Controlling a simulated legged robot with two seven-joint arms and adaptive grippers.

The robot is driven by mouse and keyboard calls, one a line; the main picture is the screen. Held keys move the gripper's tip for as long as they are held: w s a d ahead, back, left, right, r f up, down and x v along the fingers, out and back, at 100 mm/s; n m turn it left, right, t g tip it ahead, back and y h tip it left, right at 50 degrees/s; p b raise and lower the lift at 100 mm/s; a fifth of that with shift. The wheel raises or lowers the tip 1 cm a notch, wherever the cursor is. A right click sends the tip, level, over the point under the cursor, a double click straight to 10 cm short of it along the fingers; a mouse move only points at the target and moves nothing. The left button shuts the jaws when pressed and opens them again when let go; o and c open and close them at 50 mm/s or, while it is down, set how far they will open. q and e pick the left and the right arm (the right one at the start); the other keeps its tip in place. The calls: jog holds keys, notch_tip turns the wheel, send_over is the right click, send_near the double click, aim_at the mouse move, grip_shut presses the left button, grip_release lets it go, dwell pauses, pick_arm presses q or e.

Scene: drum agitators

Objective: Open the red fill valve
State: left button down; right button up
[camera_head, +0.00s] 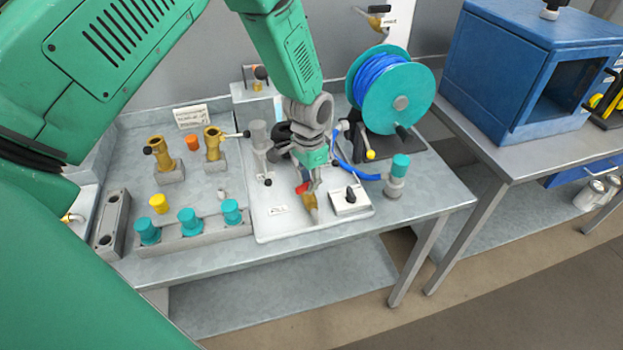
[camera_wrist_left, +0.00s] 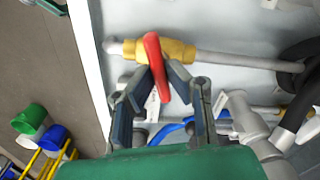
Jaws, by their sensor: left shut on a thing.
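The red fill valve's handle (camera_wrist_left: 152,52) is a red lever on a yellow brass valve body (camera_wrist_left: 178,52), which sits on a grey pipe over a pale panel. In the head view the red handle (camera_head: 302,188) shows as a small patch beside the brass body (camera_head: 310,208). My left gripper (camera_head: 310,185) reaches down over the panel from above. My right gripper is in neither view.
A teal reel of blue hose (camera_head: 392,92) stands right of my arm. A white box with a black knob (camera_head: 350,198) and a grey post with a teal cap (camera_head: 397,172) are close by. Brass fittings (camera_head: 213,142) and teal-capped parts (camera_head: 188,218) stand left. A blue cabinet (camera_head: 500,70) is farther right.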

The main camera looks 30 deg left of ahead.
pick_arm(q)
jog(key=n, duration=0.3)
jog(key=shift+s+a+f, duration=0.1)
jog(key=shift+s, duration=0.15)
jog(key=n+p, duration=0.1)
jog(key=n, duration=0.7)
jog(key=shift+s+f, duration=0.1)
jog(key=shift+s, duration=0.05)
jog(key=shift+n+p, duration=0.4)
jog(key=shift+n, duration=1.2)
jog(key=c, duration=1.7)
grip_release()
jog(key=shift+o, duration=0.6)
jog(key=shift+w+r, duration=0.2)
